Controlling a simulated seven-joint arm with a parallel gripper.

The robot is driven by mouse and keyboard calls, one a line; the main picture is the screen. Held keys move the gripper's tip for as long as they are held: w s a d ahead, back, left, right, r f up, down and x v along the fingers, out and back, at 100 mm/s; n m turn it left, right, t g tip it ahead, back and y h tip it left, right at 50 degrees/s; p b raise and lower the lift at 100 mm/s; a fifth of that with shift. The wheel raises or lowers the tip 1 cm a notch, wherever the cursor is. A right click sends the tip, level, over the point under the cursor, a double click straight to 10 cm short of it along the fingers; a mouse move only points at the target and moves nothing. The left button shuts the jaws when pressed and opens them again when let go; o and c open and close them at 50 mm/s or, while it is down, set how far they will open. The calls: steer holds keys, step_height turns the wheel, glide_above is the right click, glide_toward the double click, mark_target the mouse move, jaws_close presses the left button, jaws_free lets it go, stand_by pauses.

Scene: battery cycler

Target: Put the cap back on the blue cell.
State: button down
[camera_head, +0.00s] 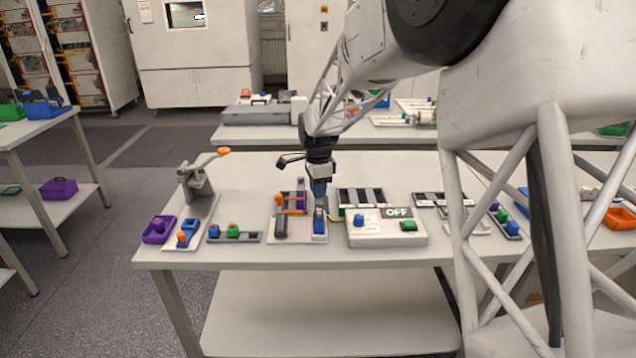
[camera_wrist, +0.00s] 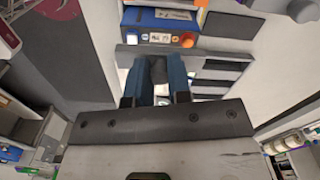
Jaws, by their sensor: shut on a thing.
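The blue cell (camera_head: 320,225) stands upright at the right side of a pale fixture on the table. My gripper (camera_head: 318,196) points down right above the blue cell. In the wrist view its two blue fingers (camera_wrist: 158,88) are shut on a small dark grey piece (camera_wrist: 157,70), which looks like the cap. Whether this piece touches the cell cannot be told.
The fixture (camera_head: 283,238) also carries orange, purple and dark bars. A white box (camera_head: 385,236) with an OFF display, a blue knob and a green button stands close on the right. A lever press (camera_head: 195,185) and a purple tray (camera_head: 159,230) are at the left. The table's front edge is clear.

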steer(key=shift+f, duration=0.85)
steer(key=shift+f, duration=0.65)
stand_by(2.3)
stand_by(0.4)
steer(key=c, duration=1)
jaws_free()
steer(key=shift+o, duration=0.6)
steer(key=o, duration=0.4)
steer(key=shift+r, duration=0.15)
steer(key=shift+r, duration=3.35)
